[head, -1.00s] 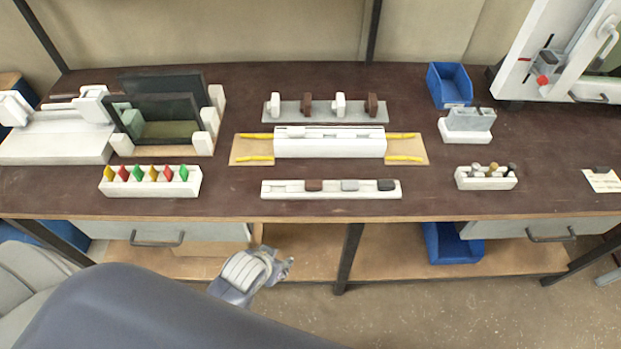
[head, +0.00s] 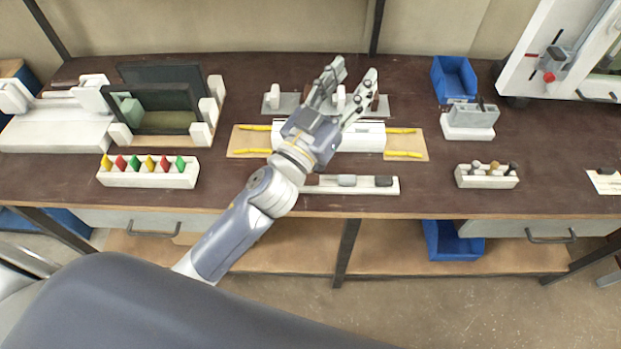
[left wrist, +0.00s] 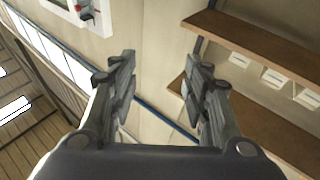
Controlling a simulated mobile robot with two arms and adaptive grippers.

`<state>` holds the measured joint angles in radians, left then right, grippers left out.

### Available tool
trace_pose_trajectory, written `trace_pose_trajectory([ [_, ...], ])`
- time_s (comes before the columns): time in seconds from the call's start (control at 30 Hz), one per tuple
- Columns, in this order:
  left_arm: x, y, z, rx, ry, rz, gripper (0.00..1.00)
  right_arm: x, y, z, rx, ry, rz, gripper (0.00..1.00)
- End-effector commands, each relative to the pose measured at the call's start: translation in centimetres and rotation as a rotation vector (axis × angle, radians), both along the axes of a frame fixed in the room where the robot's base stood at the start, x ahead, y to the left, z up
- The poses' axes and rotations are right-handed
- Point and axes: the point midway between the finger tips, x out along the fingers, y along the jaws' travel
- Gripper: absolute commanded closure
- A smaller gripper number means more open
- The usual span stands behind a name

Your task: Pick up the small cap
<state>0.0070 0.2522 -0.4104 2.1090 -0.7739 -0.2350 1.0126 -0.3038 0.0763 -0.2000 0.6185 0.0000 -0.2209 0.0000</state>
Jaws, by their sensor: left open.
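My left gripper (head: 355,72) is open and empty, reaching over the middle of the bench with its fingers pointing up the picture; it also shows open in the left wrist view (left wrist: 158,78). I cannot tell which piece is the small cap. On the grey back rail (head: 384,111), a white piece (head: 273,96) shows left of the gripper, while others are partly covered by the fingers. My right gripper is not in view.
The white profile bar (head: 370,138) lies behind the front strip, partly under my arm. A rack of coloured pegs (head: 150,178) stands left, a small holder (head: 487,181) right, and a blue bin (head: 453,78) back right. Bare bench top lies between them.

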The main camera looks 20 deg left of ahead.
Motion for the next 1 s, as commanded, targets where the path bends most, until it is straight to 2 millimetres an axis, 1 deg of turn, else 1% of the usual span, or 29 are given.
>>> trace_pose_trajectory([
  [0.03,-0.3,-2.2,2.1,0.01,-0.081,-0.089,0.56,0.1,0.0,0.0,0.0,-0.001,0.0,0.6],
  [0.07,-0.6,-3.5,3.0,0.015,-0.121,-0.145,0.56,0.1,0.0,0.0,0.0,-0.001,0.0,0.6],
  [0.1,-1.3,-5.3,4.2,0.027,-0.17,-0.225,0.56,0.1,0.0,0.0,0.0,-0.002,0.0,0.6],
  [0.17,-2.4,-8.0,5.3,0.056,-0.228,-0.348,0.56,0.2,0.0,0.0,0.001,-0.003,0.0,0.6],
  [0.2,-3.3,-9.7,5.7,0.082,-0.259,-0.434,0.56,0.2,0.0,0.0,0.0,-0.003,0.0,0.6],
  [0.27,-4.7,-12.1,5.8,0.131,-0.288,-0.562,0.56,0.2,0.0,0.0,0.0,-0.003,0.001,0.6],
  [0.3,-5.6,-13.6,5.5,0.17,-0.296,-0.647,0.56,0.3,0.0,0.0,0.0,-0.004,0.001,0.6],
  [0.37,-7.0,-15.5,4.6,0.239,-0.291,-0.77,0.56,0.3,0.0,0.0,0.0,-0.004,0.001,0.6],
  [0.4,-7.8,-16.6,3.7,0.292,-0.277,-0.85,0.56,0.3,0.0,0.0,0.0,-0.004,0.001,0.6],
  [0.47,-8.9,-17.7,2.0,0.38,-0.237,-0.96,0.56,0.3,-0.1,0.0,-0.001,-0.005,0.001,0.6],
  [0.53,-9.8,-18.5,-0.5,0.494,-0.166,-1.073,0.56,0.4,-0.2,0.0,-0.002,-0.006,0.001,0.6],
  [0.6,-10.3,-18.4,-3.3,0.617,-0.067,-1.164,0.56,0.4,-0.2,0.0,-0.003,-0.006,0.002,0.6],
  [0.67,-10.3,-17.7,-5.9,0.728,0.039,-1.22,0.56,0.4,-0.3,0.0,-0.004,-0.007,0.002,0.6],
  [0.7,-10.2,-17.0,-7.6,0.803,0.12,-1.245,0.56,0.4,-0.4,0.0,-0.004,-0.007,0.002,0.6],
  [0.77,-9.7,-15.3,-9.9,0.915,0.253,-1.261,0.56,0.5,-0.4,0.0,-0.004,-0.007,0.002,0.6],
  [0.8,-9.1,-13.8,-11.4,0.989,0.351,-1.257,0.56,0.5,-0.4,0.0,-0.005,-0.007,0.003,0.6],
  [0.87,-8.2,-11.2,-13.2,1.096,0.505,-1.228,0.56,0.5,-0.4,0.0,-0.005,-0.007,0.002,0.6],
  [0.9,-7.5,-9.3,-14.1,1.161,0.61,-1.193,0.56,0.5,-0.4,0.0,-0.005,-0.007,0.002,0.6],
  [0.97,-6.4,-6.1,-15.1,1.245,0.768,-1.121,0.56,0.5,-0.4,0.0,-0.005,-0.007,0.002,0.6],
  [1.0,-5.7,-4.1,-15.5,1.292,0.866,-1.065,0.56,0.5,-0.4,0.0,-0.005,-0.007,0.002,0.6],
])
